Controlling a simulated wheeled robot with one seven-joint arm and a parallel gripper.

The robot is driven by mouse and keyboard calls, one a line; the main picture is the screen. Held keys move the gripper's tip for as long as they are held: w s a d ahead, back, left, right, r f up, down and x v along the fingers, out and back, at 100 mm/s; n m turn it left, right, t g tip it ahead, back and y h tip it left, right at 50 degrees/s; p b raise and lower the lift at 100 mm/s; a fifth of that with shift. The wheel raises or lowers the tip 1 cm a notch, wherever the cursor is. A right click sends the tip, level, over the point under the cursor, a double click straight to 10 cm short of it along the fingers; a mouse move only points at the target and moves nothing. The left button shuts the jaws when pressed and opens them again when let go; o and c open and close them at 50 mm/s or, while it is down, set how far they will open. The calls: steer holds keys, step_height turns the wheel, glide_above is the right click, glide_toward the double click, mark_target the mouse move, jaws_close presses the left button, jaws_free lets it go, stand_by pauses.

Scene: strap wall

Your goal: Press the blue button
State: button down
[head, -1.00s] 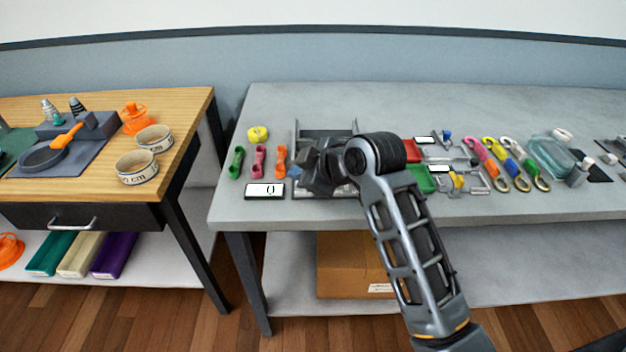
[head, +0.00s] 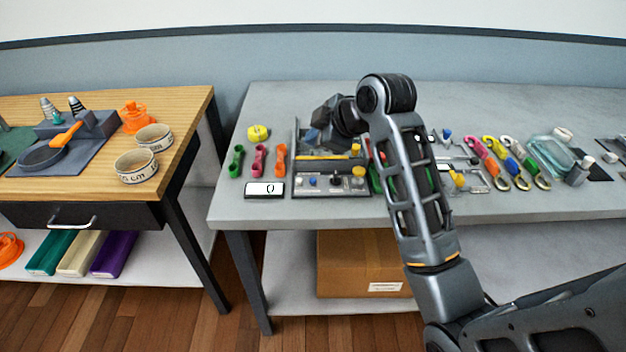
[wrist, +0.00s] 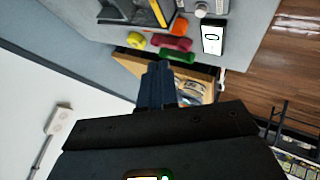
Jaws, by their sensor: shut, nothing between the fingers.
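A small blue button (head: 312,181) shows at the left of the front strip of a grey control panel (head: 345,190). The blue button cannot be made out in the wrist view, where only part of the panel (wrist: 135,12) shows at the top.
A counter display (head: 265,189) reading 0 stands left of the panel. Green, pink and orange dumbbell-shaped pieces and a yellow piece (head: 258,133) lie behind it. Several coloured carabiners (head: 495,160) lie to the right. My arm hides the table just right of the panel.

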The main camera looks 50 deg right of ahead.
steer(key=b, duration=0.6)
glide_above(313, 181)
steer(key=f, duration=0.6)
steer(key=shift+s+f, duration=0.2)
steer(key=shift+s, duration=0.1)
steer(key=shift+f+b, duration=0.4)
steer(key=shift+f, duration=0.65)
steer(key=shift+f, duration=0.15)
steer(key=shift+f, duration=0.3)
steer(key=shift+f+b, duration=0.3)
steer(key=shift+f, duration=0.1)
stand_by(0.8)
steer(key=shift+r, duration=0.15)
steer(key=shift+r+p, duration=0.75)
steer(key=shift+p, duration=0.15)
